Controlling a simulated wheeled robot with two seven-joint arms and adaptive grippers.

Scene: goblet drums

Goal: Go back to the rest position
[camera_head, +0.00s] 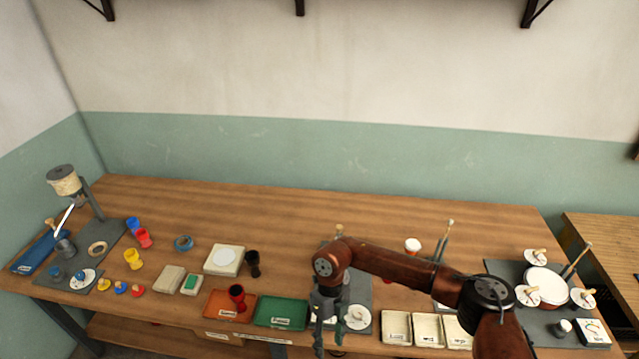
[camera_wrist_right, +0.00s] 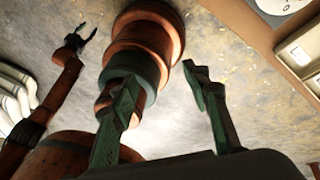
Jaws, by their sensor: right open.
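My right gripper (camera_head: 329,342) is open, fingers pointing down, over the front edge of the long wooden table (camera_head: 330,210), between the green tray and the white trays. In the right wrist view its two fingers (camera_wrist_right: 163,90) are spread with nothing between them. That view looks past the fingers toward the floor and parts of my own body. My left gripper is outside the head view. A dark claw on a brown arm at the upper left of the wrist view looks like my left gripper (camera_wrist_right: 76,38), small, its jaw state unclear.
An orange tray (camera_head: 215,301) with a dark red goblet (camera_head: 237,293) and a green tray (camera_head: 268,314) lie left of my right gripper. White trays (camera_head: 396,322) lie to its right under my arm. A drum (camera_head: 546,284) stands farther right. The table's back middle is clear.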

